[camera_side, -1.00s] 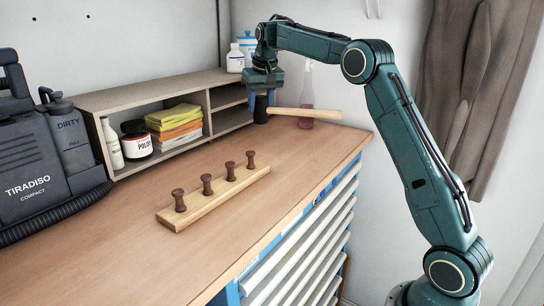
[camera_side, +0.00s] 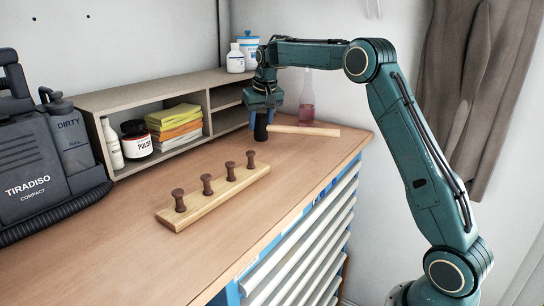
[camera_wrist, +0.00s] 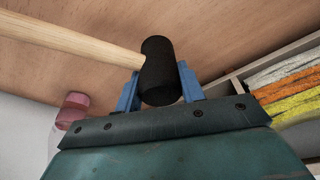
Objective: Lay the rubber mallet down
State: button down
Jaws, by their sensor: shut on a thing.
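The rubber mallet has a black head (camera_side: 261,128) and a pale wooden handle (camera_side: 304,130). My gripper (camera_side: 261,114) points down at the far end of the bench top and is shut on the head. In the wrist view the two blue fingers (camera_wrist: 160,88) sit on either side of the black head (camera_wrist: 159,72), and the handle (camera_wrist: 75,38) runs off to the upper left. In the side view the handle points right, roughly level, close above the bench top. I cannot tell whether the mallet touches the wood.
A wooden shelf (camera_side: 150,95) with folded cloths (camera_side: 176,125) stands left of my gripper. A pink spray bottle (camera_side: 306,105) stands behind the handle. A peg rack (camera_side: 222,196) lies on the bench (camera_side: 130,235) in front. The bench's right edge is near the handle.

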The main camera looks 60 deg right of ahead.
jog(key=shift+f, duration=1.2)
jog(key=shift+f, duration=0.15)
jog(key=c, duration=0.9)
grip_release()
jog(key=shift+o, duration=0.2)
jog(key=v, duration=1.2)
